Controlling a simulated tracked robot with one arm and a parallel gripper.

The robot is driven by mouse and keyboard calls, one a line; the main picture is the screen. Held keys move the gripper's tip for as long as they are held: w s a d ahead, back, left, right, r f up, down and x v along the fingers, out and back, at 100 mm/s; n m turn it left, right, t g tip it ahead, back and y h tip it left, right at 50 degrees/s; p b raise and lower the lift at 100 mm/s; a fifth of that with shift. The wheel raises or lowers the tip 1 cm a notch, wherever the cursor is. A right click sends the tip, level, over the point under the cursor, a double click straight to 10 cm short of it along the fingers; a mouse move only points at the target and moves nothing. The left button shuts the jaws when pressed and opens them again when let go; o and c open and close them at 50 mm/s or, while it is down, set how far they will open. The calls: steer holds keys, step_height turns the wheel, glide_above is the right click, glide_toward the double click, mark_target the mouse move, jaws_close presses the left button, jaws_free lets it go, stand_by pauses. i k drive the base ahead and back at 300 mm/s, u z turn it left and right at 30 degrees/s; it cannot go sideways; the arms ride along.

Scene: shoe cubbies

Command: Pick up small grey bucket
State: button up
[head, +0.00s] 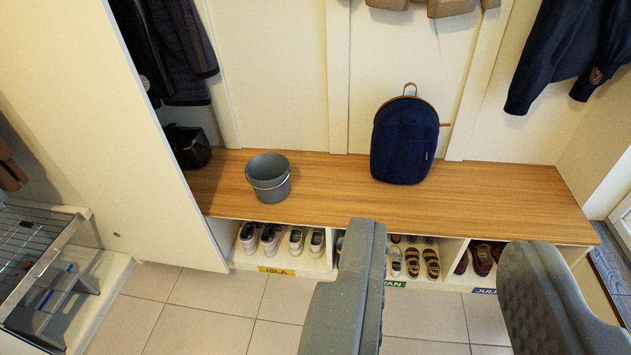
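The small grey bucket (269,180) stands upright on the wooden bench top, left of the middle, with its open mouth facing up and a thin handle hanging at its front. My gripper (435,255) is in the lower right of the head view, with its two grey padded fingers wide apart. Nothing is between the fingers except the view of the cubbies and floor beyond. The gripper is in front of the bench and apart from the bucket, to the right of it in the picture.
The wooden bench (330,196) has bare top around the bucket. A dark blue backpack (404,140) stands on it to the right. Shoes (270,238) fill the cubbies below. A white panel (130,130) rises at the left, and jackets (570,50) hang above. The tiled floor (200,325) in front is clear.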

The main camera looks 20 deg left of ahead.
mark_target(268, 174)
steer(key=z, duration=0.2)
steer(key=i, duration=1.5)
steer(key=u, duration=1.95)
steer(key=k, duration=0.75)
steer(key=u, duration=0.15)
steer(key=i, duration=0.75)
steer(key=z, duration=0.1)
